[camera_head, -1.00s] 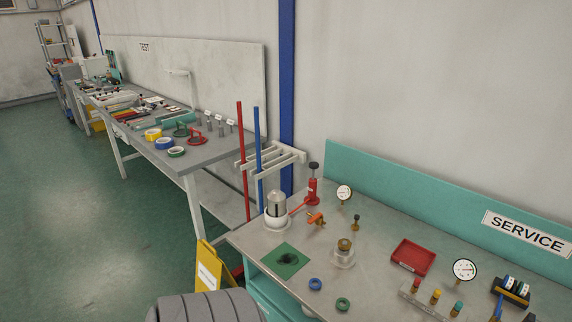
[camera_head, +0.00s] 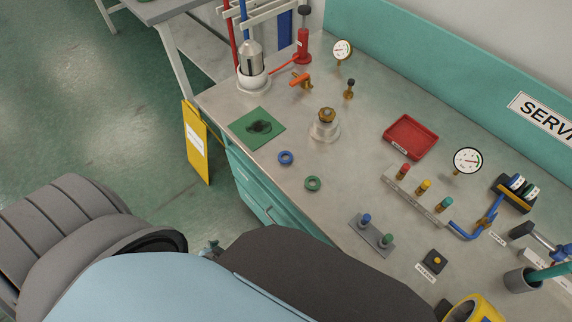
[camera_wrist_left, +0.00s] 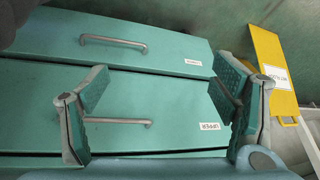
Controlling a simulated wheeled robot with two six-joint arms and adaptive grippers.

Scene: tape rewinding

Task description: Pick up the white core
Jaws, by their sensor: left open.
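I cannot make out a white core in either view. My left gripper (camera_wrist_left: 160,98) is open and empty in the left wrist view, its two fingers spread in front of the teal drawer fronts (camera_wrist_left: 180,85). In the head view only a small part of the left gripper (camera_head: 209,248) shows beside the cabinet, below the bench top; my own arm hides most of it. My right gripper is not in view.
The service bench (camera_head: 290,215) carries a blue ring (camera_head: 286,158), a green ring (camera_head: 312,183), a green mat (camera_head: 246,134), a red tray (camera_head: 410,146) and several fittings. A yellow sign (camera_head: 195,150) stands beside the bench. Open floor lies left.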

